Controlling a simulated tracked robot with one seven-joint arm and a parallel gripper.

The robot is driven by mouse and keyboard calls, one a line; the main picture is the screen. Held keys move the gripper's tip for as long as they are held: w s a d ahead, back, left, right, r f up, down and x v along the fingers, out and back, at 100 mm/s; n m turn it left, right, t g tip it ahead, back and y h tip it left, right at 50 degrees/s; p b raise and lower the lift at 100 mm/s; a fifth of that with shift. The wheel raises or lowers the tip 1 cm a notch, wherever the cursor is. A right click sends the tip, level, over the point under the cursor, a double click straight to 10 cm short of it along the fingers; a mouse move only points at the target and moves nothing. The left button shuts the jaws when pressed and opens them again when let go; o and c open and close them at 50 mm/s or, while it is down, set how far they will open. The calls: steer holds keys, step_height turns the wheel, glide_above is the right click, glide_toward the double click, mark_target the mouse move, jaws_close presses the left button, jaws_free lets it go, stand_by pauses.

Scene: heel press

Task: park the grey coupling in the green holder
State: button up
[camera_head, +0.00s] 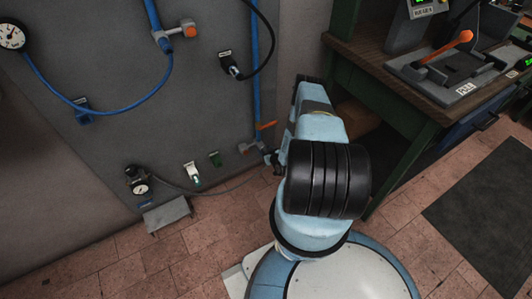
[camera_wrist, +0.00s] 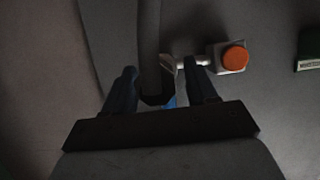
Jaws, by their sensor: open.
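A green block with a pale lower edge, likely the same holder, shows at the right edge of the wrist view (camera_wrist: 309,50). My gripper (camera_wrist: 160,65) is open, with dark blue fingers spread apart. A dark grey cylinder (camera_wrist: 149,50), possibly the grey coupling or its hose, runs down between the fingers. I cannot tell whether they touch it. In the head view my arm largely hides the gripper near the panel's lower right.
A fitting with an orange knob (camera_wrist: 234,57) sits just right of the fingers. A workbench (camera_head: 400,95) stands right.

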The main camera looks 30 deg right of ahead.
stand_by(0.3)
jaws_close()
stand_by(0.4)
steer(key=o, duration=0.5)
jaws_free()
steer(key=v, duration=1.3)
steer(key=shift+s, duration=0.35)
